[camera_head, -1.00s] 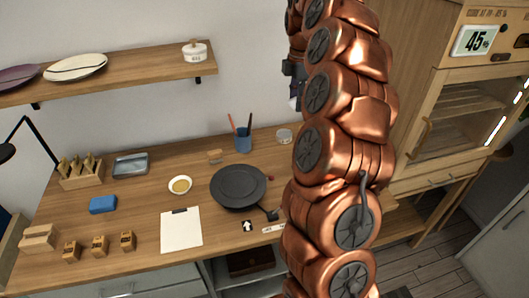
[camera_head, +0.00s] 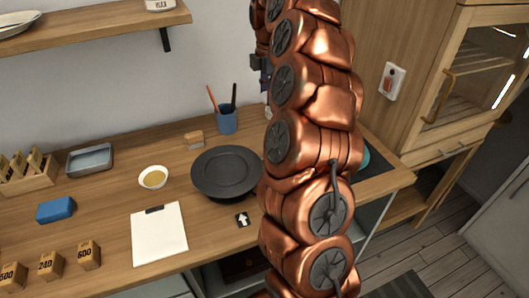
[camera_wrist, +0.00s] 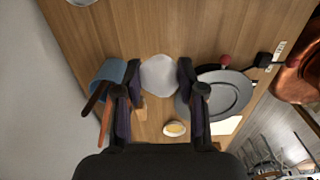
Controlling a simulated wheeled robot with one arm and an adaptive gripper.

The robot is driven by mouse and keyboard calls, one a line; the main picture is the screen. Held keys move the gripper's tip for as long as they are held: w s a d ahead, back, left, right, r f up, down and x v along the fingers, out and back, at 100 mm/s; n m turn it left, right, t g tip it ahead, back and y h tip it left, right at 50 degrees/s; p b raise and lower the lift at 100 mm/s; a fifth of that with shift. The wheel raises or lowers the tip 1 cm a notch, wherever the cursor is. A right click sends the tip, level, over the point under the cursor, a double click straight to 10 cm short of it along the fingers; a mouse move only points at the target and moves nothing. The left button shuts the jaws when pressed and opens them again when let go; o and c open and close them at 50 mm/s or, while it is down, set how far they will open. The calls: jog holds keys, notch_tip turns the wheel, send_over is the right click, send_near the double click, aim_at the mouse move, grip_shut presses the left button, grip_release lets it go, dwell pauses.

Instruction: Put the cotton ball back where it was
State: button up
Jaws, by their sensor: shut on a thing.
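The cotton ball (camera_wrist: 158,75) is a white, soft-edged lump in the wrist view. My gripper (camera_wrist: 159,72) is shut on it, with one dark fingertip at each side. It appears held above the wooden table; the height is hard to tell. In the head view my copper arm hides the cotton ball and most of my gripper.
The table (camera_head: 105,235) bears a dark round plate (camera_head: 226,172), a blue cup (camera_head: 227,121) with sticks, a small bowl (camera_head: 153,178), a clipboard (camera_head: 158,235), a blue block (camera_head: 56,210), a grey tray (camera_head: 90,159) and numbered wooden blocks (camera_head: 50,265). A wall shelf (camera_head: 90,35) hangs above.

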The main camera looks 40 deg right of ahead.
jog(key=shift+w+f+b, duration=0.1)
jog(key=shift+f+b, duration=1.35)
jog(key=shift+f, duration=6.1)
jog(key=shift+f, duration=0.2)
jog(key=o, duration=1)
jog(key=shift+r, duration=0.1)
jog(key=shift+r+b, duration=0.35)
jog(key=shift+r, duration=5.75)
jog(key=shift+a, duration=0.1)
